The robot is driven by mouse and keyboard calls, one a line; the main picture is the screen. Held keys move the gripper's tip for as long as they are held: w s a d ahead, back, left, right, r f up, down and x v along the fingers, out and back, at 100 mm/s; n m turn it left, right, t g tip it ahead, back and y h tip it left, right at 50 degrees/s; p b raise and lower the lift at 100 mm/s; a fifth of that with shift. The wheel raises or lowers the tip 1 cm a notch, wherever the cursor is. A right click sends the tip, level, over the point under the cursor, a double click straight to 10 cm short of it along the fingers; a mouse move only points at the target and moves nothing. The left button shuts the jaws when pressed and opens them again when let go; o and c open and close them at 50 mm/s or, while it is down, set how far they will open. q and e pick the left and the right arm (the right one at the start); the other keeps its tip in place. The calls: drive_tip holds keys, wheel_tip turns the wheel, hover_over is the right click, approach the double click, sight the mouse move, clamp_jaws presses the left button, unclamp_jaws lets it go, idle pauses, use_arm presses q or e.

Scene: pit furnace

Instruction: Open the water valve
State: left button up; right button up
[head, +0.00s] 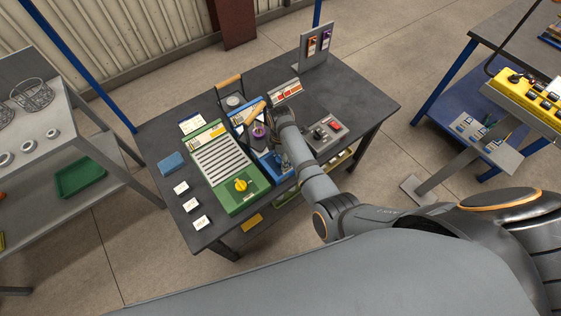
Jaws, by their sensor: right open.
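A dark workbench (365,100) stands in the middle of the head view. On it, a blue unit (272,168) lies beside a green slatted panel with a yellow knob (240,185). A purple round part (259,131) shows at the upper part of the blue unit. My right gripper (257,142) is open over the blue unit, close to the purple part; I cannot tell whether they touch. My right wrist and forearm hide part of the blue unit. I cannot tell for sure which part is the water valve. My left gripper is out of view.
A grey control box (322,134) with a red button sits right of my wrist. An upright panel (315,45) with orange and purple tags stands at the back. White cards and a blue block (171,163) lie at left. The bench's right side is clear.

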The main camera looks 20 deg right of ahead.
drive_tip(key=c, duration=0.9)
drive_tip(key=shift+r, duration=0.1)
